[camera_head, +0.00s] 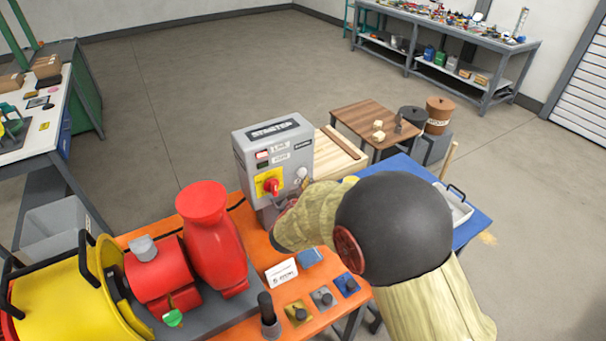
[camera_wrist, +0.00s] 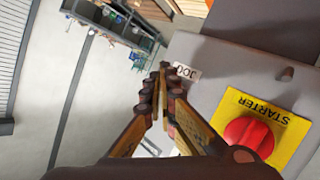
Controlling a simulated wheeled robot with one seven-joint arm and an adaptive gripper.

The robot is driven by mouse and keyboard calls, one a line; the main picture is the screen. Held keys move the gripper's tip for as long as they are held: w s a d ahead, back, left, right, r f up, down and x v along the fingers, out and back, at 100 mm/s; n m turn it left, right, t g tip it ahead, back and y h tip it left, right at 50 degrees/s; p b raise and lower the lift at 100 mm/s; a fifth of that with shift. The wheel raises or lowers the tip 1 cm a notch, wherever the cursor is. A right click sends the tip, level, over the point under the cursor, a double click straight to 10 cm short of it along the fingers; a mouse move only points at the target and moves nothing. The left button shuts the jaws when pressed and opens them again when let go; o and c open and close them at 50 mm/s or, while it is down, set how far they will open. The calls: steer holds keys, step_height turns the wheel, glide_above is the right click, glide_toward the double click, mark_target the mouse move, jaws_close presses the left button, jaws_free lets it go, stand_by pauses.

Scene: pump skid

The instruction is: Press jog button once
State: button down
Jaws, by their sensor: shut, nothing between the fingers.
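The grey starter box (camera_head: 262,138) stands on the orange bench, with a red knob (camera_head: 271,187) on a yellow plate on its front. A small pale round fitting (camera_head: 302,173) sits right of the knob; I cannot tell if it is the jog button. In the wrist view a white JOG label (camera_wrist: 186,72) appears upside down on the box face. My gripper (camera_wrist: 163,70) is shut and empty, its tips beside that label. No button shows clearly there; my fingers cover part of the face. The red knob (camera_wrist: 248,137) is to their right. Contact cannot be judged.
A red pump (camera_head: 208,235) and yellow guard (camera_head: 70,300) stand left of the box. A dark upright handle (camera_head: 267,308) and several small coloured blocks lie along the bench's front. A blue table (camera_head: 405,170) with a tray is at right. The floor behind is open.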

steer(key=shift+w+a+p, duration=0.25)
steer(key=shift+w+p, duration=0.1)
steer(key=shift+w+a, duration=0.25)
steer(key=shift+w, duration=0.1)
stand_by(1.1)
stand_by(0.3)
steer(key=shift+s+d+p, duration=0.4)
steer(key=shift+s+d, duration=0.1)
steer(key=shift+s, duration=0.2)
steer(key=s+d, duration=0.2)
steer(key=s, duration=0.2)
steer(key=shift+s+d+p, duration=0.1)
steer(key=shift+d+p, duration=0.2)
steer(key=shift+d, duration=0.1)
stand_by(0.7)
